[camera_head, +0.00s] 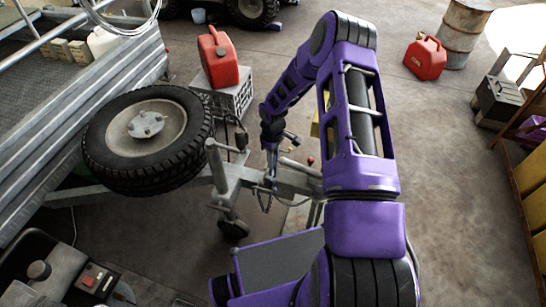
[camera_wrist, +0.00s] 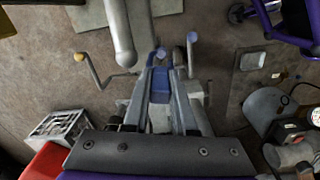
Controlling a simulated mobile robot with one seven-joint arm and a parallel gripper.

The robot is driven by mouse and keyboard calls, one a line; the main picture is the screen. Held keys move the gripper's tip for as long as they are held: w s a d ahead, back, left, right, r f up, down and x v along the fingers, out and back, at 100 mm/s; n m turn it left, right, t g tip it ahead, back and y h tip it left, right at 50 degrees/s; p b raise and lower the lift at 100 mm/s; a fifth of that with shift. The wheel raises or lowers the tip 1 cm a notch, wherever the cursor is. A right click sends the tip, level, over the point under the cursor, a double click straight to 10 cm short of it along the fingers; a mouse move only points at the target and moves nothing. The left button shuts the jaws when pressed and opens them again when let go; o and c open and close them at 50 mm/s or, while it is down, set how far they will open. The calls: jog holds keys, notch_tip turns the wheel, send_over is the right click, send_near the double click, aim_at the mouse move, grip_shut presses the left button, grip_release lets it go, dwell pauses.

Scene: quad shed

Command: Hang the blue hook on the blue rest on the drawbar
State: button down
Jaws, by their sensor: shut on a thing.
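My gripper (camera_head: 271,172) is low over the grey drawbar (camera_head: 228,172) in the head view. In the wrist view, its two long grey fingers (camera_wrist: 163,75) are closed on a blue piece, which I take for the blue hook (camera_wrist: 160,88). The hook's blue upper end (camera_wrist: 160,53) shows between the fingertips. A short post with a blue-grey end (camera_wrist: 192,39) stands just right of the fingertips; it may be the blue rest. I cannot tell whether the hook touches it. The hook's lower part is hidden by the fingers.
A thick grey tube (camera_wrist: 119,35) and a crank with a yellow knob (camera_wrist: 80,57) are close to the left of the fingers. The spare wheel (camera_head: 147,135), a crate (camera_head: 232,98) and a red fuel can (camera_head: 218,58) surround the drawbar.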

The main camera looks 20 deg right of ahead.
jog(key=shift+s+a+f+b, duration=0.25)
jog(key=shift+a+f, duration=0.05)
jog(key=shift+f, duration=0.35)
jog(key=shift+s+a+f+b, duration=0.2)
jog(key=shift+s+a+f, duration=0.1)
jog(key=shift+f, duration=0.35)
jog(key=shift+s+a+r, duration=0.15)
jog(key=shift+s+a, duration=1.25)
jog(key=shift+a, duration=0.2)
jog(key=shift+b, duration=0.45)
jog(key=shift+f, duration=2)
jog(key=shift+c, duration=0.8)
grip_release()
